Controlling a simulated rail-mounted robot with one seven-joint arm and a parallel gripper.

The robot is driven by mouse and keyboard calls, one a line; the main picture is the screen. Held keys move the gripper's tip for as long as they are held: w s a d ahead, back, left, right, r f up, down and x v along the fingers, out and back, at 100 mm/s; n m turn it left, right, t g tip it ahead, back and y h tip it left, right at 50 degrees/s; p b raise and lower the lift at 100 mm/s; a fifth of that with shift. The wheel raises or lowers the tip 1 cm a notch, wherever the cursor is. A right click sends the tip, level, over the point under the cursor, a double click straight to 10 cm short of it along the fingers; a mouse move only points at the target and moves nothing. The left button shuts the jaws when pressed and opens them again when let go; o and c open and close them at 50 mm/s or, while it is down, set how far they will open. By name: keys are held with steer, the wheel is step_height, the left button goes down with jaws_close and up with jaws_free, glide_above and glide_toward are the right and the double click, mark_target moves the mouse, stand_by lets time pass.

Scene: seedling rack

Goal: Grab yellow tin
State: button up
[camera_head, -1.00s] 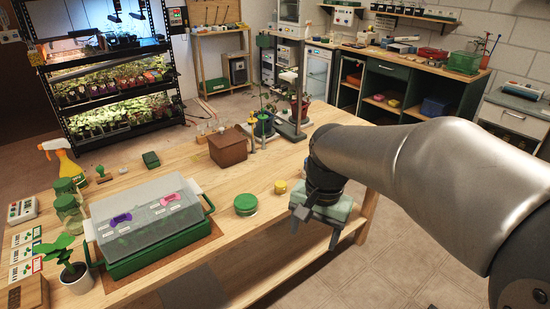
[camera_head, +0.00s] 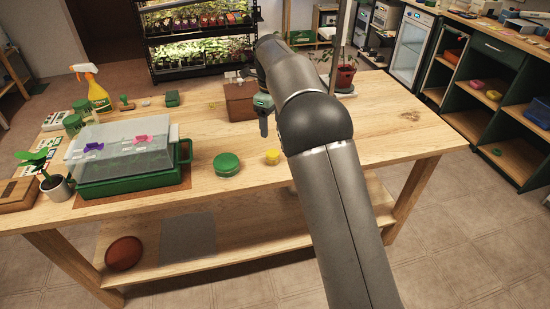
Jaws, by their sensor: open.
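The small yellow tin (camera_head: 272,157) stands on the wooden table (camera_head: 225,141) near its front edge, just right of a larger green round tin (camera_head: 227,164). My gripper (camera_head: 265,125) is open and above the table, in front of the brown box and higher in the picture than the yellow tin. It is apart from the yellow tin. One finger shows pointing down; my arm hides part of the gripper. Nothing shows between the fingers.
A brown box (camera_head: 240,101) stands behind my gripper. A green tray with a clear lid (camera_head: 122,145) is at left, with a potted plant (camera_head: 50,177) beside it. A spray bottle (camera_head: 92,88) stands farther back. The table is clear to the right of my arm.

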mark_target(272, 153)
step_height(272, 153, down, 8)
steer(key=shift+d+f, duration=0.1)
steer(key=shift+w+f, duration=0.25)
steer(key=shift+f, duration=1.05)
steer(key=shift+w+f, duration=0.25)
steer(key=shift+f, duration=1.05)
steer(key=c, duration=1.1)
